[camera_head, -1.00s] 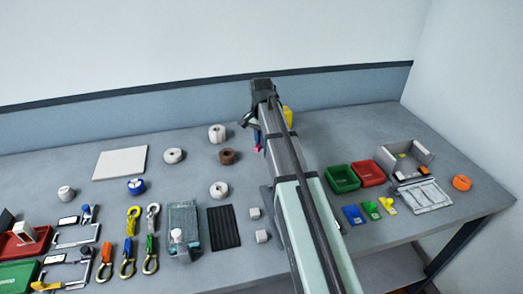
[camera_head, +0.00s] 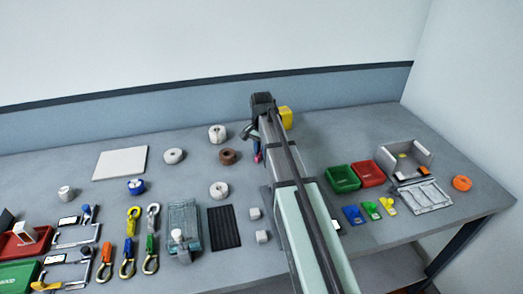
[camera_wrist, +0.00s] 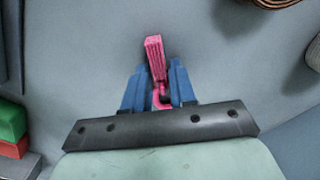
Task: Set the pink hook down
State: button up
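The pink hook (camera_wrist: 155,60) is between the two blue fingers of my gripper (camera_wrist: 160,85) in the wrist view. The fingers are close in on both sides of it, and its strap end points away from the gripper. In the head view the pink hook (camera_head: 257,158) is a small spot at the left edge of my arm, below the dark wrist. My arm hides most of the gripper there. From these views I cannot tell whether the hook touches the table.
A brown strap roll (camera_head: 228,157) lies left of the gripper. A yellow object (camera_head: 286,117) stands behind my arm. A green bin (camera_head: 342,178) and a red bin (camera_head: 368,173) are to the right. The grey table (camera_head: 190,148) is bare between the rolls.

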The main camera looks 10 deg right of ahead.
aim_at(261, 152)
jog(key=shift+o, duration=1.3)
notch_tip(261, 152, up, 12)
jog(key=shift+r, duration=0.2)
